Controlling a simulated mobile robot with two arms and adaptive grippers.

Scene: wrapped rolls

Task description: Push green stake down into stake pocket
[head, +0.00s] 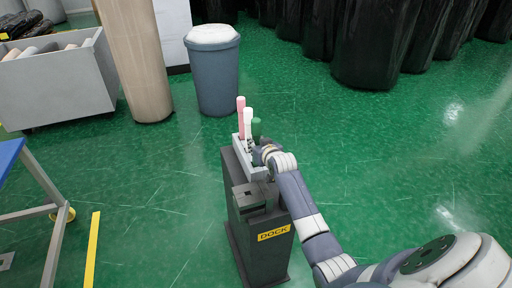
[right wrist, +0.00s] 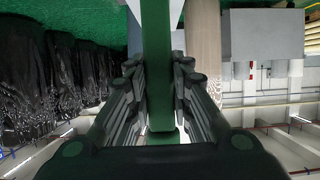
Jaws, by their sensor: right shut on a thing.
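The green stake (head: 257,130) stands upright at the top of a dark dock stand (head: 262,244), beside a white stake (head: 248,122) and a pink stake (head: 241,108). My right gripper (head: 258,150) is at the green stake, and my arm hides part of the stand's top. In the right wrist view my right gripper (right wrist: 160,90) is shut on the green stake (right wrist: 157,60), with a finger on each side. The stake's lower end and the pocket beneath it are hidden in the head view. My left gripper is not in view.
A grey tray (head: 242,158) tops the stand, with a dark bracket (head: 248,196) in front. A blue-grey bin (head: 214,80), a tan roll (head: 136,60) and a grey cart (head: 58,84) stand behind. Black wrapped rolls (head: 375,45) line the back right. Green floor is clear around the stand.

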